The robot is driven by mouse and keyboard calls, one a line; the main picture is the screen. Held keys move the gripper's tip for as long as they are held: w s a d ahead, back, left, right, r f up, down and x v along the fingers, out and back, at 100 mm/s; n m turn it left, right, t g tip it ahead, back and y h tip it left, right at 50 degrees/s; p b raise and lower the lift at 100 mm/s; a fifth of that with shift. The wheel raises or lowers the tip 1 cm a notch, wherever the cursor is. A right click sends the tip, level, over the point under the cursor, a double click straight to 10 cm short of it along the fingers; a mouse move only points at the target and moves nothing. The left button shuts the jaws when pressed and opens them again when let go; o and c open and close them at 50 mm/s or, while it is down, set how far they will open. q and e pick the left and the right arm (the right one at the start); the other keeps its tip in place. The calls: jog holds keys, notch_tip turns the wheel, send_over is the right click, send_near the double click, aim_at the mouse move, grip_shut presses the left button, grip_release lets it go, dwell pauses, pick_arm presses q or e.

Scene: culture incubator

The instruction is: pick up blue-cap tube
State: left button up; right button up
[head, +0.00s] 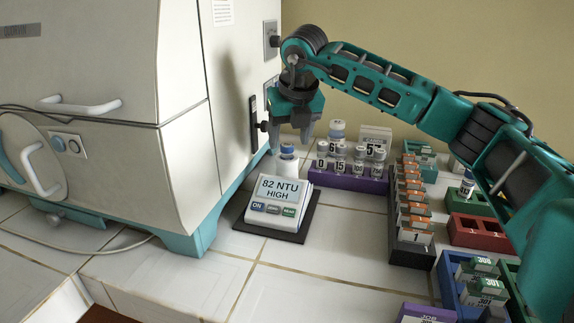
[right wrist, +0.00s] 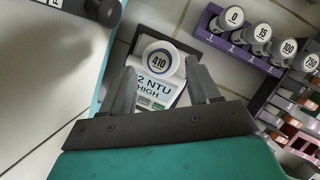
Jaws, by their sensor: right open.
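A blue-cap tube (head: 287,151) stands upright in the top of the turbidity meter (head: 281,189), whose screen reads 82 NTU HIGH. In the right wrist view the tube's round top (right wrist: 160,61) is marked 410 and has a blue ring. My right gripper (head: 290,138) is open and points down just above the tube. In the right wrist view, its two fingers (right wrist: 161,78) lie on either side of the tube top, with gaps visible. My left gripper is not in view.
The white incubator (head: 183,135) stands close left of the meter. A purple rack (head: 348,177) with several numbered vials is to the right. A dark rack (head: 411,252) of orange-topped items and a red rack (head: 477,232) stand further right. Front tiles are clear.

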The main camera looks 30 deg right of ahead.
jog(key=shift+x, duration=1.4)
jog(key=shift+c, duration=0.4)
grip_shut()
